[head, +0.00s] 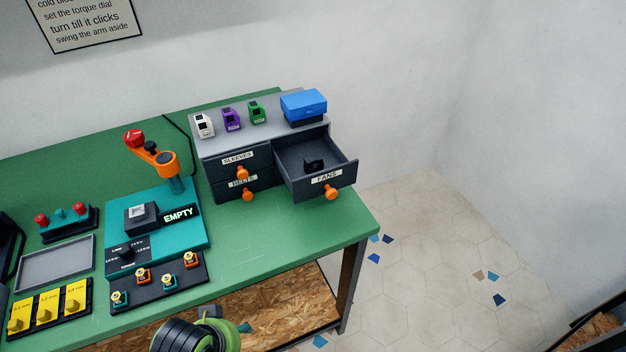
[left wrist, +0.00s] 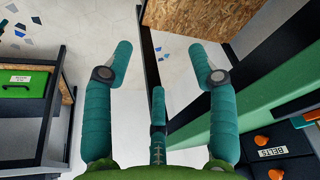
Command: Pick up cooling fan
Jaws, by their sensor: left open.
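The cooling fan (head: 313,165) appears as a small dark object inside the pulled-out drawer labelled FANS (head: 345,176), at the right end of the green bench. Its details are hard to make out against the dark drawer floor. My left gripper (left wrist: 161,62) is open and empty in the left wrist view, with floor and the bench's front edge beyond its teal fingers. In the head view my left arm shows at the bottom edge, in front of the bench and well away from the drawer. The fan is not visible in the left wrist view. My right gripper is in neither view.
Shut SLEEVES (head: 232,163) and BELTS (head: 228,186) drawers sit left of the open one. A blue box (head: 303,105) stands on the cabinet. A teal EMPTY fixture (head: 185,234) with an orange arm stands left.

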